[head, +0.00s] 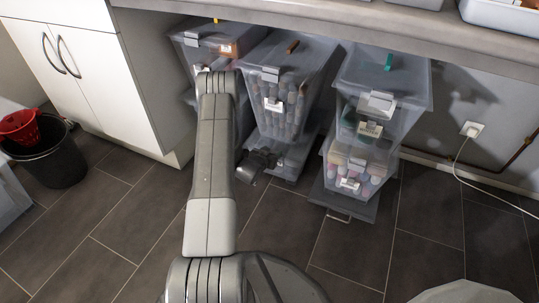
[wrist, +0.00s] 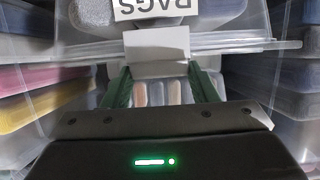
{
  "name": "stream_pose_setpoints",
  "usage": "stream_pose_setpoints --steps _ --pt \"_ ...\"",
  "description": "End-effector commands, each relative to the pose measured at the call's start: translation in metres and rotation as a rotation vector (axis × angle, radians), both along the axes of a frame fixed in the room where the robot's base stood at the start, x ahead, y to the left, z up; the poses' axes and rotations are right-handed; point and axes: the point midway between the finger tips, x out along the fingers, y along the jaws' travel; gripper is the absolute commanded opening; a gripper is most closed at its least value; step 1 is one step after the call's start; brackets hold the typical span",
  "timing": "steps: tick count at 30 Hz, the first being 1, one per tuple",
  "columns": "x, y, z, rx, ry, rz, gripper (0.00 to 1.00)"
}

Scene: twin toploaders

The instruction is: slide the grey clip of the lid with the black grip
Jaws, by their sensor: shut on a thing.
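In the wrist view my gripper (wrist: 160,75) has its two dark green fingers on either side of a pale grey clip (wrist: 156,52), shut on it. The clip sits at the edge of a clear lid (wrist: 240,46). A white label reading RAGS (wrist: 152,9), upside down in the picture, is on the clear box beside it. In the head view my gripper (head: 266,160) is low in front of the middle stack; its fingertips and the held clip are hard to make out there. I cannot see a black grip in either view.
Clear boxes stand in stacks under the counter (head: 350,22). The middle upper lid has a brown grip (head: 293,47), the right one a green grip (head: 389,62). A white cabinet (head: 90,70) and a black bin (head: 55,160) are left. The tiled floor (head: 140,225) in front is clear.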

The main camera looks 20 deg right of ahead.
Motion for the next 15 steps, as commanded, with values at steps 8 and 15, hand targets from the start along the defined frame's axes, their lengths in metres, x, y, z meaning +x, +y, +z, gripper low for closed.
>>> stream_pose_setpoints --steps 8,15 --pt "0.0011 -0.0005 0.0012 -0.003 -0.003 0.001 0.76" --pt "0.0007 0.0000 0.0008 -0.001 -0.002 0.001 0.76"
